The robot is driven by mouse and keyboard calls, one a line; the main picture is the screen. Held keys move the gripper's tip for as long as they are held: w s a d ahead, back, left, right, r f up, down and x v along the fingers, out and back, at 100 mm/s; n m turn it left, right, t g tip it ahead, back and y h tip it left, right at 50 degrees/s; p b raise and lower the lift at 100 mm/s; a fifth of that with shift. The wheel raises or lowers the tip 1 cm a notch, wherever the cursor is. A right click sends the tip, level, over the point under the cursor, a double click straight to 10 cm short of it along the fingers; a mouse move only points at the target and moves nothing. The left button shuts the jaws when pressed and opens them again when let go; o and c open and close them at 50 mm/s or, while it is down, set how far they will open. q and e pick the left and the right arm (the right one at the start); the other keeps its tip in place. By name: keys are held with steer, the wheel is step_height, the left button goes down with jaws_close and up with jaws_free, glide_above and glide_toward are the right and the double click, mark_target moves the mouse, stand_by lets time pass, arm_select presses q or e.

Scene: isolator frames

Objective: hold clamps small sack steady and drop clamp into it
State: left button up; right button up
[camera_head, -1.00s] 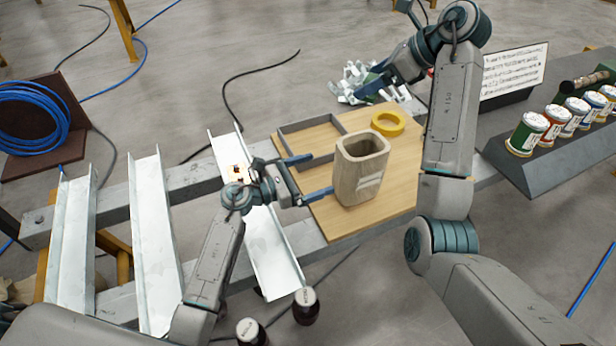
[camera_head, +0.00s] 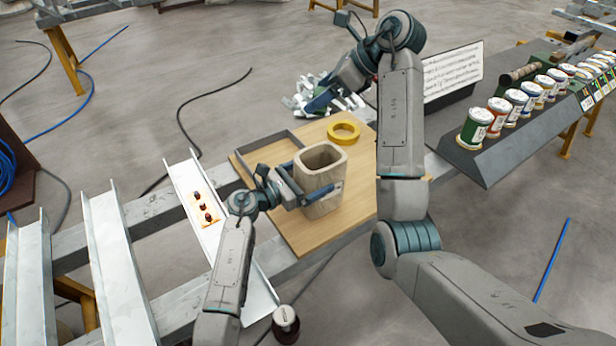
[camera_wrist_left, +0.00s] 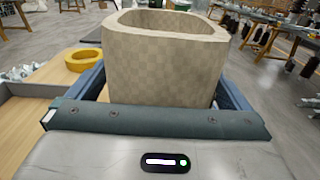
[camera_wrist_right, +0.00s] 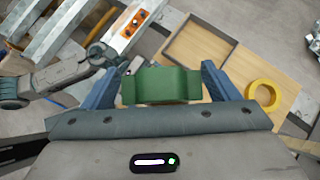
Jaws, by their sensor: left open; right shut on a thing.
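The small sack (camera_head: 318,158), a beige open-topped bag, stands upright on a wooden board (camera_head: 290,235). My left gripper (camera_head: 312,190) is open, with one finger along the sack's near side. In the left wrist view the sack (camera_wrist_left: 160,60) stands between my left fingers (camera_wrist_left: 158,88); contact cannot be told. My right gripper (camera_head: 328,98) is raised beyond the sack, near the pile of clamps (camera_head: 300,102). In the right wrist view my right gripper (camera_wrist_right: 160,76) is shut on a green clamp (camera_wrist_right: 160,86), which is hard to make out in the head view.
A yellow tape roll (camera_head: 343,131) and a grey angled frame (camera_head: 262,143) lie on the board. Metal channels (camera_head: 120,260) lie at left. Several cans (camera_head: 474,128) line a dark shelf at right, beside a text sign (camera_head: 452,70). A dark jar (camera_head: 286,322) is near the front.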

arm_select(q)
steer(key=c, duration=0.8)
arm_select(e)
step_height(320, 180, down, 13)
stand_by(1.0)
steer(key=o, duration=1.1)
steer(key=v, duration=1.2)
steer(key=shift+d, duration=0.1)
